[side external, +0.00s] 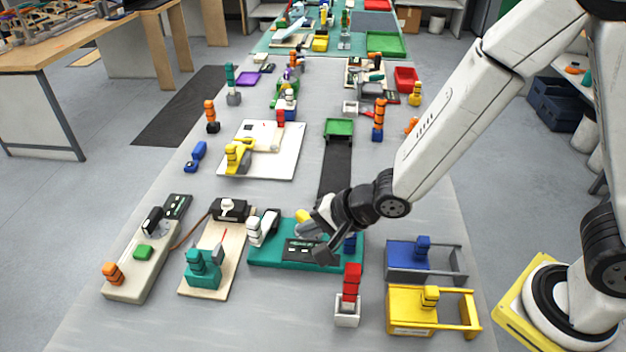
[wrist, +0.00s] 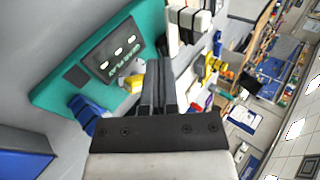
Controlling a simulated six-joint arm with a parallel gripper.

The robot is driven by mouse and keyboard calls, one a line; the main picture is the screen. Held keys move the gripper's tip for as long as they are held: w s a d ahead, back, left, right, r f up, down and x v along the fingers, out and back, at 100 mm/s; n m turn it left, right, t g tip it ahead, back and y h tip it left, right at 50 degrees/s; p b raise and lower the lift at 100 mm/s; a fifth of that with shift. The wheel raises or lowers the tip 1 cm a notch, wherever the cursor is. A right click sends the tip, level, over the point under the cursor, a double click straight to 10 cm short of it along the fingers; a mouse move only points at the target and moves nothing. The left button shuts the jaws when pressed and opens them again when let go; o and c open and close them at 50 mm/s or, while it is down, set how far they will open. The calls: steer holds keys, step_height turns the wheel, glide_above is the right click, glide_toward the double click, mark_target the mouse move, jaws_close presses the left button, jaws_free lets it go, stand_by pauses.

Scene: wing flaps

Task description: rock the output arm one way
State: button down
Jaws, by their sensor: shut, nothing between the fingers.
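A teal board (side external: 262,262) lies on the table in front of my arm and fills the upper left of the wrist view (wrist: 62,88). It carries a dark panel (wrist: 113,50) with lit marks, a white stacked handle (side external: 266,226) and a blue handle (wrist: 88,112). A small yellow-and-grey part (wrist: 131,76) sits by the panel; its yellow end (side external: 303,215) also shows in the side view. I cannot tell which part is the output arm. My gripper (wrist: 157,62) is shut and empty over the board, close beside the yellow-and-grey part; contact cannot be judged.
A red handle on a white box (side external: 347,315) stands in front of the board. Blue (side external: 412,262) and yellow (side external: 405,322) trays are at right. A wooden board with a teal handle (side external: 203,272) and a beige base (side external: 140,270) lie left.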

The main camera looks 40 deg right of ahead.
mark_target(258, 232)
steer(key=x, duration=0.4)
steer(key=w+a, duration=0.2)
steer(key=shift+w+f, duration=0.25)
steer(key=shift+w, duration=0.15)
steer(key=shift+w+a, duration=0.3)
steer(key=shift+w, duration=0.2)
steer(key=shift+w+a, duration=0.5)
steer(key=shift+w, duration=0.05)
steer(key=shift+s, duration=0.1)
